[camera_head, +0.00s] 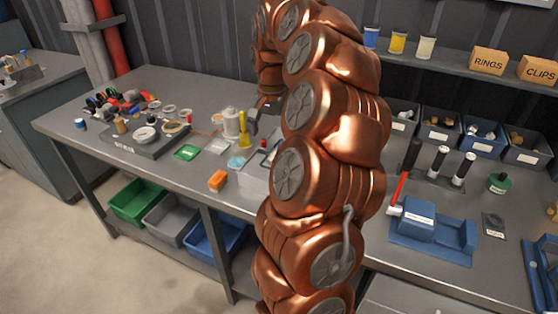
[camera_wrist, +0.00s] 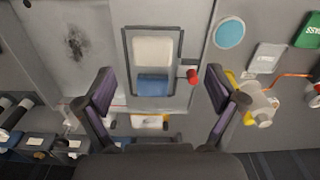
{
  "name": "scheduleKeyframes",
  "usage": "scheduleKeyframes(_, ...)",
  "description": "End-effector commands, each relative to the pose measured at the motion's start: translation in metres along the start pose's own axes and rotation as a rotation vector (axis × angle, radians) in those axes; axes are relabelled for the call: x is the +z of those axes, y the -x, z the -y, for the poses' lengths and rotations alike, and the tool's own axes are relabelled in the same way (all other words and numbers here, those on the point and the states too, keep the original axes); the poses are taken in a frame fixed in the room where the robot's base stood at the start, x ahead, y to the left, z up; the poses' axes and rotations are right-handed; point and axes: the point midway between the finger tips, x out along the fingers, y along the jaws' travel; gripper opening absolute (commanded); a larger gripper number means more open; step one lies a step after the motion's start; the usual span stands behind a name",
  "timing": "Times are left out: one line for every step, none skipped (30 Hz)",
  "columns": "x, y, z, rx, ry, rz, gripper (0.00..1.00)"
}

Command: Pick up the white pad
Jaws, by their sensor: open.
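A white pad (camera_wrist: 152,50) lies in a dark-rimmed rectangular tray (camera_wrist: 126,62) in the wrist view, just above a blue block (camera_wrist: 153,85) in the same tray. My gripper (camera_wrist: 160,80) is open and empty, its two dark fingers spread on either side of the tray's lower end. The pad is ahead of the fingertips, between their lines, and apart from them. In the head view my gripper (camera_head: 264,112) shows only partly beside my copper arm, which hides the pad.
A red-capped part (camera_wrist: 192,76) sits right of the tray. A white and yellow bottle-like item (camera_wrist: 258,104) stands near my right finger. A pale blue disc (camera_wrist: 230,33) and a light card (camera_wrist: 266,58) lie further right. Bins (camera_head: 440,131) line the bench's back.

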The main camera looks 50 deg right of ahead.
Motion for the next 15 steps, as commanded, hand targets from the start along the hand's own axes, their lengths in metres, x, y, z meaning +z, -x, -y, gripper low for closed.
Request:
scheduleKeyframes(-0.009, -0.002, -0.005, 0.002, -0.030, -0.002, 0.94)
scheduleKeyframes(-0.013, -0.003, -0.007, 0.003, -0.044, -0.003, 0.94)
scheduleKeyframes(-0.016, -0.003, -0.010, 0.004, -0.060, -0.004, 0.94)
scheduleKeyframes(-0.018, -0.004, -0.011, 0.004, -0.068, -0.004, 0.94)
scheduleKeyframes(-0.020, -0.005, -0.012, 0.005, -0.073, -0.004, 0.94)
scheduleKeyframes(-0.021, -0.007, -0.013, 0.006, -0.077, -0.004, 0.94)
scheduleKeyframes(-0.021, -0.009, -0.013, 0.007, -0.078, -0.003, 0.94)
scheduleKeyframes(-0.021, -0.011, -0.013, 0.008, -0.078, -0.002, 0.94)
scheduleKeyframes(-0.020, -0.015, -0.014, 0.009, -0.077, -0.001, 0.94)
scheduleKeyframes(-0.020, -0.017, -0.014, 0.009, -0.077, -0.002, 0.94)
scheduleKeyframes(-0.021, -0.020, -0.013, 0.008, -0.076, -0.003, 0.94)
scheduleKeyframes(-0.021, -0.023, -0.013, 0.007, -0.077, -0.004, 0.94)
scheduleKeyframes(-0.021, -0.025, -0.013, 0.006, -0.077, -0.004, 0.94)
scheduleKeyframes(-0.021, -0.027, -0.013, 0.005, -0.077, -0.004, 0.94)
scheduleKeyframes(-0.021, -0.029, -0.013, 0.005, -0.077, -0.004, 0.94)
